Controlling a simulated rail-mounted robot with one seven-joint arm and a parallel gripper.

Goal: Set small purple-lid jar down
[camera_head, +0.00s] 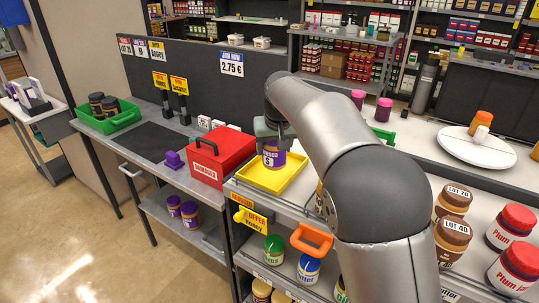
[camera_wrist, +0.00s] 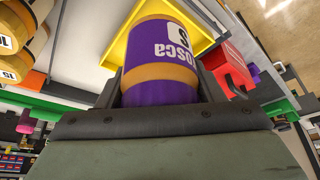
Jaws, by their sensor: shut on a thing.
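The small jar (camera_head: 273,157) has a purple label and tan contents. It is upright at the back part of the yellow tray (camera_head: 268,182), within its outline in the head view. My gripper (camera_head: 273,136) comes from above and is shut on the jar near its top. In the wrist view the jar (camera_wrist: 160,48) fills the middle, its purple lid end (camera_wrist: 160,94) between the fingers and the yellow tray (camera_wrist: 117,45) beyond it. I cannot tell if the jar's base touches the tray floor.
A red toolbox (camera_head: 222,157) stands close left of the tray. A green crate (camera_head: 107,117) with dark jars is farther left. Brown-lid jars (camera_head: 452,237) and red-lid jars (camera_head: 510,225) stand at the right. An orange-handled item (camera_head: 311,240) is in front, below the tray.

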